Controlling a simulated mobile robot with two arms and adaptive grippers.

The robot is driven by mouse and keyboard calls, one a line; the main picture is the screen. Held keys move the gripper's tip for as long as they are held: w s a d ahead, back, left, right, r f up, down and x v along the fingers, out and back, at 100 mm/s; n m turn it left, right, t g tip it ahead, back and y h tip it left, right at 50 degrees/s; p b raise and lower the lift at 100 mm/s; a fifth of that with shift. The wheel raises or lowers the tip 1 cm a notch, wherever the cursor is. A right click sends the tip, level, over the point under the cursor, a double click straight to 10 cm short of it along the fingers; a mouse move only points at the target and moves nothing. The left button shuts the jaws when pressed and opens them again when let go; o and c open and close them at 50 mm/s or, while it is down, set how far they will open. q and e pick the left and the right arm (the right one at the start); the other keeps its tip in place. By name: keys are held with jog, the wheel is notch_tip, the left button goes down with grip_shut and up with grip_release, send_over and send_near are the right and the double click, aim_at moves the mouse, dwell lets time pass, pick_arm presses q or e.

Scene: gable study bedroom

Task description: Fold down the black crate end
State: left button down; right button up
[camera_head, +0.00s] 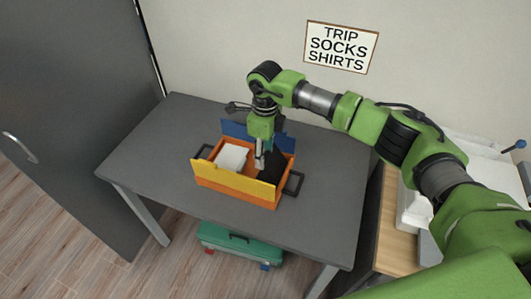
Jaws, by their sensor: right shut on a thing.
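An orange crate (235,192) stands on the grey table, with a yellow side (236,182) at the front and a blue side (235,129) at the back. The black crate end (273,166) shows as a dark panel inside the right part of the crate, leaning inward; its exact angle is unclear. My right gripper (260,162) reaches down into the crate from above and is shut on the black end, its fingertips small and partly hidden. A white block-like thing (232,157) lies in the left part of the crate. My left gripper is not in view.
The grey table (150,160) is clear around the crate. Black handles stick out at the crate's ends, one at the right (293,183). A green case (240,243) is under the table. A grey door (70,110) stands at left; a wooden-topped unit (393,235) is at right.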

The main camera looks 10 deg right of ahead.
jog(key=shift+a, duration=0.25)
jog(key=o, duration=1.6)
jog(key=shift+w, duration=0.1)
jog(key=shift+d+r, duration=0.1)
jog(key=shift+r, duration=0.1)
notch_tip(320, 180, up, 12)
jog(key=shift+f, duration=0.25)
